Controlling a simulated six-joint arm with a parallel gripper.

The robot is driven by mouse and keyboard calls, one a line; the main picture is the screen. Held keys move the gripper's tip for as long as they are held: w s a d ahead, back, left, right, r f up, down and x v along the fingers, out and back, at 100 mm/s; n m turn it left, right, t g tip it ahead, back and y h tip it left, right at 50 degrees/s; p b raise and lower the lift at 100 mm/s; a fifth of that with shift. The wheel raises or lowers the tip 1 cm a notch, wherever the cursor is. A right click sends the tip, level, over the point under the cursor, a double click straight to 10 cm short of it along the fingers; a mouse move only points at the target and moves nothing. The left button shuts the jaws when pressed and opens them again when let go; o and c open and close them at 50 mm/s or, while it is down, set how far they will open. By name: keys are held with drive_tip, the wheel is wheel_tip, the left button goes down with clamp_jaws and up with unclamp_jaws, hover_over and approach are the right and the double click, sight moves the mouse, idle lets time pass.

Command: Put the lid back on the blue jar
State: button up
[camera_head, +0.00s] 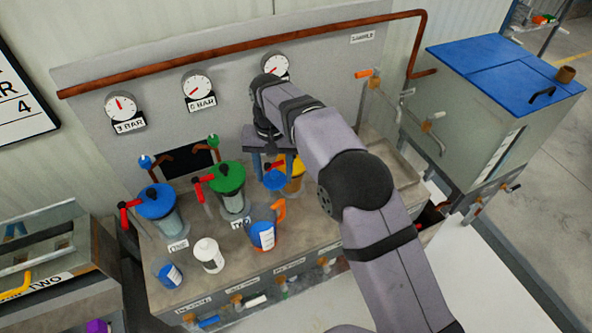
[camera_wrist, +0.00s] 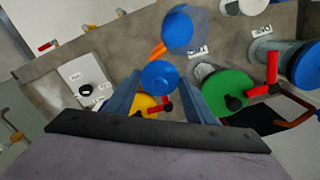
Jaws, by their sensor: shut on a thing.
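My gripper (camera_head: 271,172) points down in front of the yellow-topped pump and is shut on a round blue lid (camera_head: 275,181). The lid also shows between the two fingers in the wrist view (camera_wrist: 160,77). A small blue jar (camera_head: 167,273) with a white label stands at the front left of the bench; no lid shows on it. The jar is well to the left of my gripper and does not clearly show in the wrist view.
A jug with blue contents (camera_head: 261,237) and an orange handle stands near the lid. A white bottle (camera_head: 208,255) stands between jug and jar. Blue-topped (camera_head: 156,203), green-topped (camera_head: 228,180) and yellow-topped (camera_head: 295,172) pumps with red handles stand behind.

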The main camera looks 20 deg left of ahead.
drive_tip(key=s+a+r+n+p, duration=0.25)
drive_tip(key=s+a+p, duration=0.35)
drive_tip(key=s+a, duration=0.9)
drive_tip(key=s+a+f+p, duration=0.1)
drive_tip(key=s+a+f, duration=0.1)
drive_tip(key=s, duration=0.5)
drive_tip(key=s+a+f+n+p, duration=0.1)
drive_tip(key=s+a+f, duration=0.2)
drive_tip(key=s, duration=0.4)
drive_tip(key=shift+s+f+p, duration=0.15)
drive_tip(key=shift+p, duration=0.25)
drive_tip(key=shift+f, duration=0.15)
wheel_tip(320, 180, down, 6)
drive_tip(key=b, duration=1.2)
drive_tip(key=shift+p, duration=2)
